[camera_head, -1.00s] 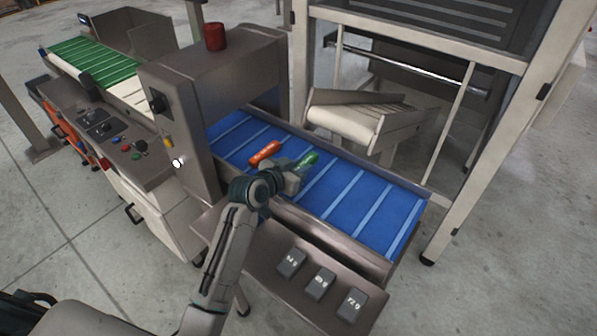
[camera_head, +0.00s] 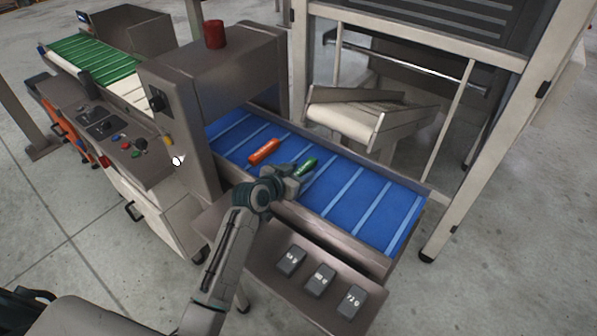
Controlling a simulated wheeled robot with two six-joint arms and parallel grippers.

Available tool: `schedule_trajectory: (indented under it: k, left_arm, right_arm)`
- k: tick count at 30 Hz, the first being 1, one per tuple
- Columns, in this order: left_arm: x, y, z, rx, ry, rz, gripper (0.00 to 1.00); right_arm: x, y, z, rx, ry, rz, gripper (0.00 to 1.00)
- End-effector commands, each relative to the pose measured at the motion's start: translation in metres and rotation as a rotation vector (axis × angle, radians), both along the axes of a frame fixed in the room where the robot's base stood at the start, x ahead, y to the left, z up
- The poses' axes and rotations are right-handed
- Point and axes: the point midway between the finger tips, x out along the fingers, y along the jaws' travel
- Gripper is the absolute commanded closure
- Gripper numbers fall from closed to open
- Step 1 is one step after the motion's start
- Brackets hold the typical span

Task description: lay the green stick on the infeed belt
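The green stick (camera_head: 306,165) shows at the tip of my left gripper (camera_head: 296,175), over the middle of the blue infeed belt (camera_head: 338,192). The gripper appears shut on its near end, but the fingers are small and partly hidden by the wrist. I cannot tell whether the stick touches the belt. An orange stick (camera_head: 264,151) lies on the belt to the left of the gripper, apart from it. My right gripper is not in view.
The grey machine housing with a red beacon (camera_head: 214,35) stands over the belt's left end. A raised metal rim edges the belt. Several dark weights (camera_head: 320,280) sit on the front shelf (camera_head: 262,272). A pale chute (camera_head: 345,120) stands behind. The belt's right part is clear.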

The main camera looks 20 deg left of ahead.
Motion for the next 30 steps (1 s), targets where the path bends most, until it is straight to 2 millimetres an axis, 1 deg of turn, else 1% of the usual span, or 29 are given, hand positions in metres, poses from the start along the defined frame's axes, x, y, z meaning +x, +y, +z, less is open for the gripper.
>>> schedule_trajectory:
  k: [7, 11, 14, 18, 24, 27, 30]
  left_arm:
    - [0.0, 0.0, 0.001, 0.0, 0.0, 0.0, 0.55]
    - [-0.001, 0.0, 0.004, 0.001, 0.0, 0.0, 0.55]
    - [-0.015, 0.006, 0.007, 0.003, -0.001, 0.0, 0.55]
    - [-0.042, 0.016, 0.017, 0.004, 0.0, 0.0, 0.55]
    - [-0.079, 0.029, 0.032, 0.004, -0.001, -0.003, 0.55]
    - [-0.092, 0.034, 0.037, 0.004, 0.001, -0.001, 0.55]
    - [-0.101, 0.037, 0.041, 0.003, 0.0, -0.001, 0.55]
  right_arm:
    - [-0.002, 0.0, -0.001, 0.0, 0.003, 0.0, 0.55]
    - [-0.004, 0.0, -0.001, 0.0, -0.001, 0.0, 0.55]
    - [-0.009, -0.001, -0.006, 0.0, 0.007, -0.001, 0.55]
    - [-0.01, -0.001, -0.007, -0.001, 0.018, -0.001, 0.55]
    - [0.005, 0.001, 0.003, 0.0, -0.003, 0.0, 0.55]
    - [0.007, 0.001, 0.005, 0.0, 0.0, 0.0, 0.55]
    - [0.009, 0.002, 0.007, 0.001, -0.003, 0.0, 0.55]
